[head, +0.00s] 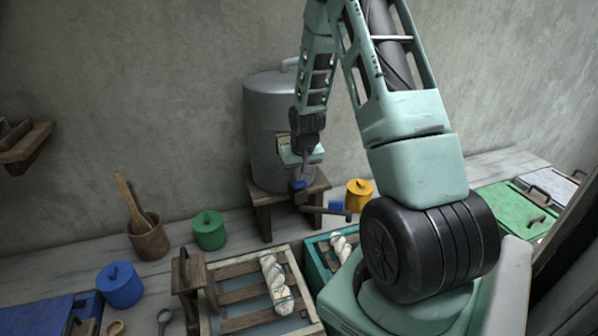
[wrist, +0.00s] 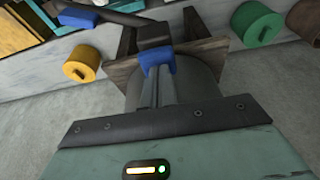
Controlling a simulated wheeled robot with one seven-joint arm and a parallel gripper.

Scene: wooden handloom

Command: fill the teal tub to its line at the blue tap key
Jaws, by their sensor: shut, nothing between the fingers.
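The grey metal urn (head: 268,115) stands on a wooden stand against the wall. A blue tap key (head: 298,185) is low on its front, and it also shows in the wrist view (wrist: 157,60). A dark spout runs right from there and has another blue part (head: 336,206) near its end. The teal tub (head: 312,262) is below the spout, with a pale twisted skein at it; my arm hides part of it, and its water level and line are not visible. My gripper (head: 299,172) is shut and empty, its tips at the key; I cannot tell whether they touch.
A slatted wooden frame (head: 216,272) with another skein is left of the tub. A yellow pot (head: 359,194) stands right of the stand, a green pot (head: 209,230) and a blue pot (head: 120,286) to the left. A wooden cup (head: 148,240) holds a stick.

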